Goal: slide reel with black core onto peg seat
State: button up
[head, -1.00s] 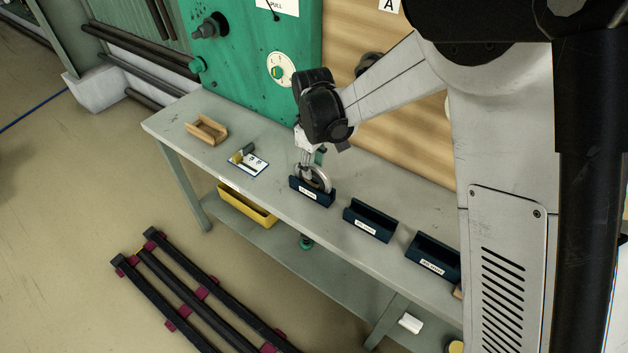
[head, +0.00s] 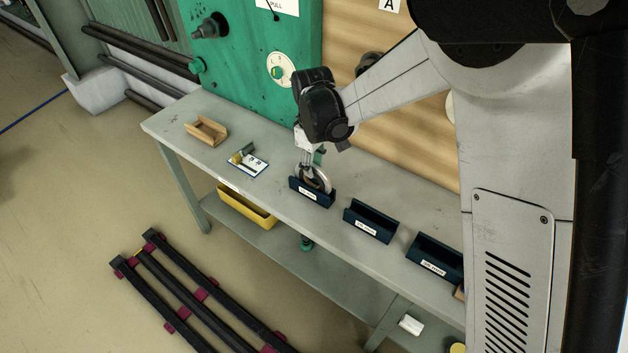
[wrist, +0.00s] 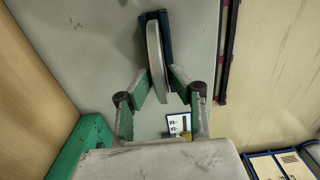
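A grey ring-shaped reel (head: 326,181) stands on edge in the leftmost dark blue cradle (head: 311,198) on the bench. Its core colour is not clear to me. In the wrist view the reel (wrist: 155,50) shows nearly edge-on, slightly tilted, against the blue cradle (wrist: 167,38). My gripper (head: 307,180) points down at the reel. Its two green-padded fingers (wrist: 159,80) stand on either side of the reel, their tips close to it; whether they touch it is unclear. A dark peg (head: 211,27) sticks out of the green panel; I cannot tell whether it is the peg seat.
Two more blue cradles (head: 371,221) (head: 434,257) stand to the right. A wooden holder (head: 206,131) and a small labelled plate (head: 247,161) lie to the left. A yellow bin (head: 247,207) sits on the lower shelf. The green panel (head: 255,60) rises behind the bench.

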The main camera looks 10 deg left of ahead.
grip_shut()
jog(key=shift+r, duration=0.8)
dwell(0.4)
jog(key=shift+r+p, duration=1.15)
jog(key=shift+r, duration=1.15)
jog(key=shift+c, duration=1.5)
grip_release()
grip_shut()
